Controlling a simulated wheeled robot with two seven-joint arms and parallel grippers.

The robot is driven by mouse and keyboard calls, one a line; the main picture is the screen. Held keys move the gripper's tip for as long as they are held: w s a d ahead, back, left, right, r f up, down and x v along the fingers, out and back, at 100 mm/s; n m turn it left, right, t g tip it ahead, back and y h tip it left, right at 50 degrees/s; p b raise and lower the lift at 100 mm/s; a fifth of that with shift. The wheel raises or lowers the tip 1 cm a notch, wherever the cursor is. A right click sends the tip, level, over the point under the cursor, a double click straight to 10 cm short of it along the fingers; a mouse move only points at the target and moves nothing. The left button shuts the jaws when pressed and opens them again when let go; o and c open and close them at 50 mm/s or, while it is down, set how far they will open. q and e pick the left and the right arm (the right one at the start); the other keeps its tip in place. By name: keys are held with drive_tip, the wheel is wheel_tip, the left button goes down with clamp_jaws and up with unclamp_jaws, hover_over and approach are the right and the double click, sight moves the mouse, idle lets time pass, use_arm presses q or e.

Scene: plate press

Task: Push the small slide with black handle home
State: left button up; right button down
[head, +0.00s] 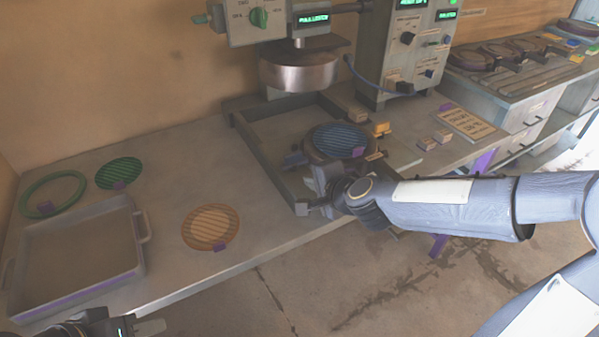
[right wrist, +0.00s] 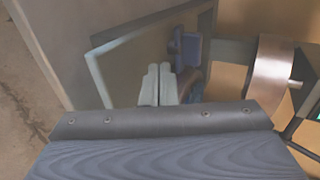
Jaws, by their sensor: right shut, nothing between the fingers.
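The press slide carries a round, dark plate with blue stripes (head: 338,140) on the open frame (head: 262,155) below the press head. A small dark blue-grey piece (head: 294,158) at the plate's left may be the handle; I cannot be sure. The right wrist view shows a dark blue block (right wrist: 188,47) with a knob, just beyond my fingertips. My right gripper (head: 318,188) is shut and empty at the front of the frame, beside the plate; its fingers (right wrist: 159,84) are together. Whether they touch the slide is unclear. My left gripper (head: 150,327) is partly cut off at the bottom left.
The press head (head: 299,70) hangs above the frame's back. An orange plate (head: 210,226), a green plate (head: 118,173), a green ring (head: 52,194) and a grey tray (head: 75,255) lie at left. Small blocks (head: 434,140) and a sign (head: 466,124) are at right.

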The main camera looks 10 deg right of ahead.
sight(294, 167)
use_arm(q)
drive_tip(key=shift+r+p, duration=0.55)
drive_tip(key=shift+p, duration=0.05)
use_arm(e)
drive_tip(key=shift+w+a+f, duration=0.1)
drive_tip(key=shift+w+a, duration=0.2)
drive_tip(key=shift+w, duration=0.55)
drive_tip(key=shift+w+a+f, duration=0.15)
drive_tip(key=shift+w+a, duration=0.15)
drive_tip(key=shift+w, duration=0.55)
drive_tip(key=shift+w+a+f, duration=0.1)
drive_tip(key=shift+w+a, duration=0.2)
drive_tip(key=shift+w, duration=0.55)
